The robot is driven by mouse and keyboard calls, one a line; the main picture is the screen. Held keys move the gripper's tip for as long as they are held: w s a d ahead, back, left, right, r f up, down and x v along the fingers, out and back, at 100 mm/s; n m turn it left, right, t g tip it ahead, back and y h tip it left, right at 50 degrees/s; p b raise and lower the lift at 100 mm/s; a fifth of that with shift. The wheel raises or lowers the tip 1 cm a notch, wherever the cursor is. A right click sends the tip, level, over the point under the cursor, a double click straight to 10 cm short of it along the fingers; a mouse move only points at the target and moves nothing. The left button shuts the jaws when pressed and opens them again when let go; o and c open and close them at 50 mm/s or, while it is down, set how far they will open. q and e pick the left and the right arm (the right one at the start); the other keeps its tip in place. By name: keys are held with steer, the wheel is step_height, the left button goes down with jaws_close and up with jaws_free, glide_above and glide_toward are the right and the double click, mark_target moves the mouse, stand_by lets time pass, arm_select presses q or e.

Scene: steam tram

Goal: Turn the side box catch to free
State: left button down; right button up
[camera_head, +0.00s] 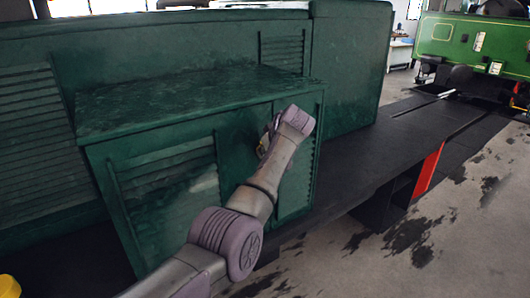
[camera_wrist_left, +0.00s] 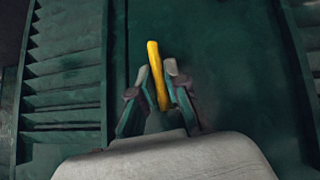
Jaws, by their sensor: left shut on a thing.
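The side box (camera_head: 200,95) is a dark green box with louvred panels, standing against a larger green body in the head view. The catch (camera_wrist_left: 153,60) is a yellow bar on the box's green front in the left wrist view, nearly upright with its top leaning slightly left. My left gripper (camera_wrist_left: 159,85) is shut on the catch, with one finger on each side of it. In the head view my left arm reaches to the box front, and its wrist hides most of the gripper (camera_head: 264,145) and the catch. My right gripper is in neither view.
A louvred panel (camera_wrist_left: 65,70) lies left of the catch in the left wrist view. A dark flat footplate (camera_head: 400,140) runs beside the box, with a red upright part (camera_head: 428,172) below it. A green vehicle (camera_head: 475,45) stands at the back right. The stained floor (camera_head: 450,240) at the right is open.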

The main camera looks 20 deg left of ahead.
arm_select(q)
steer(key=shift+f+m+g+y, duration=0.1)
steer(key=shift+m+g+y, duration=0.2)
steer(key=shift+g, duration=0.3)
stand_by(0.6)
steer(key=c, duration=1.2)
jaws_free()
steer(key=v, duration=1.2)
steer(key=shift+w, duration=0.1)
